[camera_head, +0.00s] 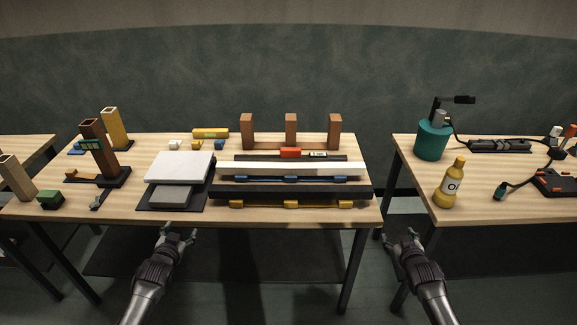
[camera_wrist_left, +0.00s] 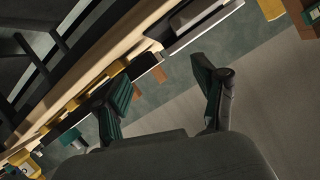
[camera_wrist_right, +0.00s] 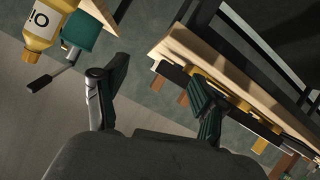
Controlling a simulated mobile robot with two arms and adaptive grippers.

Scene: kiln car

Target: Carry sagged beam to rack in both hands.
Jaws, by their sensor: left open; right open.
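A long white beam (camera_head: 290,169) lies left to right on the middle table, above a row of blue supports (camera_head: 290,179). A dark beam or slab (camera_head: 290,191) lies in front of it, with a yellow-padded bar (camera_head: 318,204) nearest the table edge. I cannot tell which piece is sagged or which is the rack. My left gripper (camera_head: 178,234) is open and empty in front of the table's front edge, left of the beam. My right gripper (camera_head: 399,238) is open and empty beyond the table's right front corner. Both are apart from the beams.
Grey slabs (camera_head: 180,166) lie left of the beams. Three brown posts (camera_head: 291,131) stand behind them. Brown and yellow columns (camera_head: 114,127) stand at the left. The right table holds a yellow bottle (camera_head: 449,184) and a teal canister (camera_head: 433,141). A gap separates the tables.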

